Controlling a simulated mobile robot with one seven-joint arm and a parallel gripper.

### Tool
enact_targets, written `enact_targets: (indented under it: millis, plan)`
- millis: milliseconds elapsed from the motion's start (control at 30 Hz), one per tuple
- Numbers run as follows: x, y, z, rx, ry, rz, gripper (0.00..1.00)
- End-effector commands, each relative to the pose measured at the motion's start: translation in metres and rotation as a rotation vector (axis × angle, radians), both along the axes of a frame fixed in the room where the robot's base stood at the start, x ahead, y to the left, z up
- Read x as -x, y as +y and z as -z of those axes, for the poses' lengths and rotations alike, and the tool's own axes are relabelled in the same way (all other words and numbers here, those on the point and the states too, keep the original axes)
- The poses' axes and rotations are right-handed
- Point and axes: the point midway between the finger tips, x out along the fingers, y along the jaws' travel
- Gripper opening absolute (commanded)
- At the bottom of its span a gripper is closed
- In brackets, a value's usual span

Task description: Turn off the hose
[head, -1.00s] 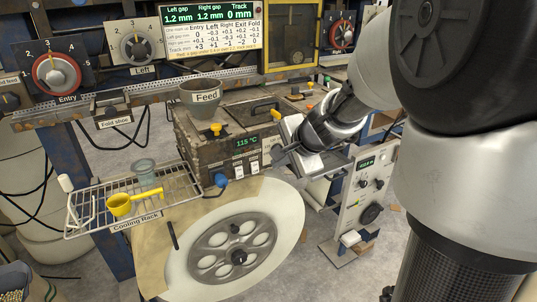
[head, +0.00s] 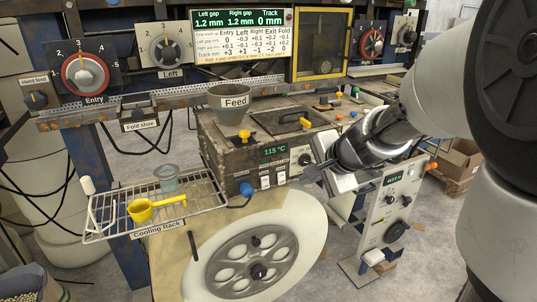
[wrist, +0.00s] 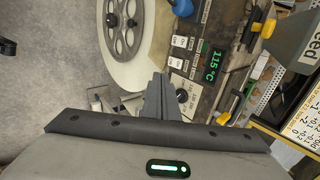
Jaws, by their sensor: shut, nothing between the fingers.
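No labelled hose or hose valve can be made out; thin black lines (head: 40,193) hang at the left, and I cannot tell whether they are hoses or cables. The weathered machine box (head: 232,155) carries a yellow-handled knob (head: 244,134), a blue ball handle (head: 246,189) and a black dial (head: 305,159) beside its 115 °C display. My gripper (head: 312,173) is shut and empty, in front of the box's right end near the black dial. In the wrist view its closed fingers (wrist: 158,98) appear next to that dial (wrist: 182,95); whether they touch is unclear.
A large pale reel (head: 308,215) stands below the box. Grey floor is open at lower right.

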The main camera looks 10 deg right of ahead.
Motion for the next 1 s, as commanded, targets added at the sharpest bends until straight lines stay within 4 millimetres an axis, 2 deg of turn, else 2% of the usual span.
enact_targets:
  millis: [467,700,1000]
  plan:
    - [-0.06,0.021,0.072,-0.001,0.002,-0.003,0.0]
    - [-0.091,0.03,0.072,0.001,0.0,-0.002,0.0]
    - [-0.098,0.032,0.074,0.001,0.0,-0.001,0.0]
